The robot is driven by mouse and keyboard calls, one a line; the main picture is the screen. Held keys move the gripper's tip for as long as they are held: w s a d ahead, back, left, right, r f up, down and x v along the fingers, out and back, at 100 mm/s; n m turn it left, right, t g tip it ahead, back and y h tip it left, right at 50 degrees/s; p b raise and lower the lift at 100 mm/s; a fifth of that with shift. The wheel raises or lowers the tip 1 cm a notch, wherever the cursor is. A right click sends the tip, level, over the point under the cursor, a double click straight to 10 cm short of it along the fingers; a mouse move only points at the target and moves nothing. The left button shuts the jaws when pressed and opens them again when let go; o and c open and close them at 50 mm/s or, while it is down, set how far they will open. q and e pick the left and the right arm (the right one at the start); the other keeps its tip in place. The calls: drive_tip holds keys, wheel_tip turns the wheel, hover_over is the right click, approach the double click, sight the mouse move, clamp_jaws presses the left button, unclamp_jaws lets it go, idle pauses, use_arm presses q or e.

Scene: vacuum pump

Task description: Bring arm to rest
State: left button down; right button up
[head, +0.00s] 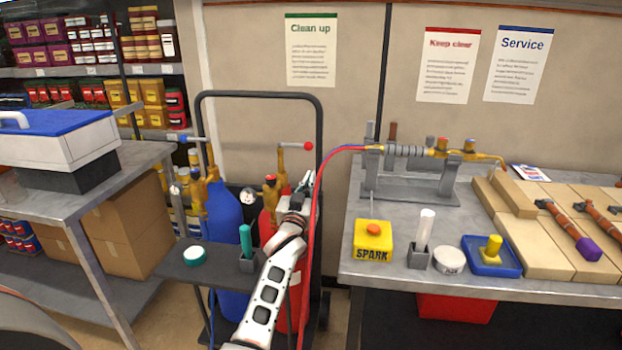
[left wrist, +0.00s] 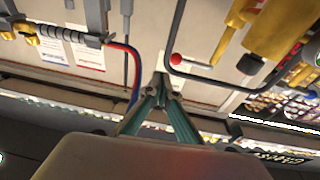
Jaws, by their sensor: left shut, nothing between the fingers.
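My left arm rises from the bottom of the head view. Its left gripper (head: 306,183) is shut and empty, in front of the gas-bottle trolley (head: 318,130) and close to the red bottle's yellow valve (head: 270,187). In the left wrist view the left gripper's fingers (left wrist: 162,84) meet at the tips with nothing between them. The view there is tilted, with the red and blue hoses (left wrist: 136,75) to the left of the fingers. My right gripper is in neither view.
The blue bottle (head: 222,215) stands left of my arm. The red hose (head: 322,190) hangs just right of my gripper. The workbench (head: 385,275) on the right carries a yellow SPARK box (head: 373,241) and a torch fixture (head: 415,185). A steel table (head: 75,190) stands left.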

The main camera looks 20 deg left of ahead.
use_arm(q)
drive_tip(key=s+d+f+m+g+h, duration=0.2)
drive_tip(key=s+d+f, duration=0.1)
drive_tip(key=s+f, duration=0.7)
drive_tip(key=s+d+f+m+g+h, duration=0.1)
drive_tip(key=s+d+f+m+g, duration=0.15)
drive_tip(key=s+f, duration=0.75)
drive_tip(key=s+d+f+g+h, duration=0.1)
drive_tip(key=s+d+f, duration=0.3)
drive_tip(key=s, duration=0.4)
drive_tip(key=s+d+f+m+g+h, duration=0.1)
drive_tip(key=s+d+f+g, duration=0.1)
drive_tip(key=s+f, duration=0.4)
drive_tip(key=s+d+f+m+g+h, duration=0.1)
drive_tip(key=s+d+f, duration=0.4)
drive_tip(key=s, duration=0.5)
drive_tip(key=shift+s+d+h, duration=0.3)
drive_tip(key=shift+s+h, duration=0.1)
drive_tip(key=shift+h, duration=0.1)
drive_tip(key=shift+f+g, duration=0.1)
drive_tip(key=shift+g, duration=0.15)
